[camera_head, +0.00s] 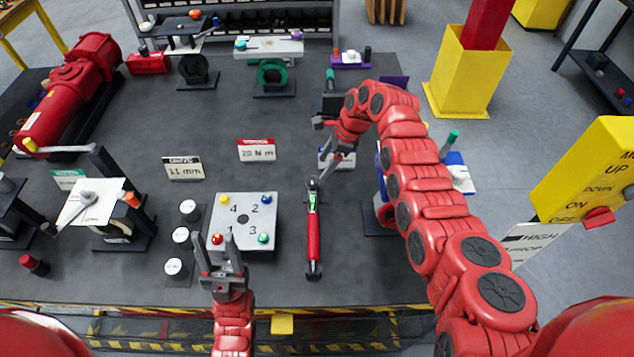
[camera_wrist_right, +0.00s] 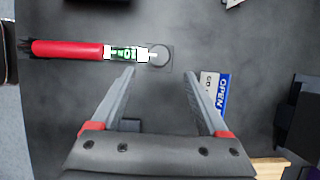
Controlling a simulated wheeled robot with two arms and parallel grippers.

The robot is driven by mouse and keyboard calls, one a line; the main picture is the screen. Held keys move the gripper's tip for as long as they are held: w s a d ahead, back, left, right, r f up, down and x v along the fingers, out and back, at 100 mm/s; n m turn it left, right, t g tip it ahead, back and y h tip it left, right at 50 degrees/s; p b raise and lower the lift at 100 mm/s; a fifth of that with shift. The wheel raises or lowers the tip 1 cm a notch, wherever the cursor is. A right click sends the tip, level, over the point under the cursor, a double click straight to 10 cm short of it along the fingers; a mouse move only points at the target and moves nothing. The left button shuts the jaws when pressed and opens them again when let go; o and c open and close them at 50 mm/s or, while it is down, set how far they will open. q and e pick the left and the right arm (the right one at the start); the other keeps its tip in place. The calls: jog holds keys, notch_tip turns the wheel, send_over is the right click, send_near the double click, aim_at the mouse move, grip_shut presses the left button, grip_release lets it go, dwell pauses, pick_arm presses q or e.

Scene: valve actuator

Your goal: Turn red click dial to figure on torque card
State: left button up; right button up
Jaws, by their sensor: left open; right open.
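A red-handled torque wrench (camera_head: 313,235) lies on the dark table with its handle end towards me. Its green and white scale window shows near the head; the right wrist view shows the red handle (camera_wrist_right: 68,49) and scale (camera_wrist_right: 124,53). I cannot read the scale figure surely. The torque card (camera_head: 257,150) has a red top and appears to read 20 N m. My right gripper (camera_head: 322,150) is open and empty beyond the wrench head; its fingers (camera_wrist_right: 160,73) point towards the head side. My left gripper (camera_head: 227,243) is open above the plate's front edge.
A grey plate (camera_head: 243,246) carries numbered coloured knobs. A dark-topped card (camera_head: 183,167) reads 11 mm. Round white-topped pieces (camera_head: 181,235) stand left of the plate. An OPEN card (camera_wrist_right: 212,92) lies near my right fingers. Bare table surrounds the wrench handle.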

aim_at(313, 180)
jog(key=b+x, duration=0.1)
jog(key=x, duration=0.1)
jog(key=b+x, duration=0.1)
jog(key=x, duration=0.1)
jog(key=b+x, duration=0.1)
jog(key=x, duration=0.1)
jog(key=shift+s+a+r+b, duration=0.15)
jog(key=shift+s+a+b, duration=0.1)
jog(key=shift+b, duration=0.15)
jog(key=shift+w+f, duration=0.2)
jog(key=shift+f, duration=0.1)
jog(key=shift+r, duration=0.1)
jog(key=shift+s, duration=0.1)
jog(key=shift+c, duration=1.3)
grip_shut()
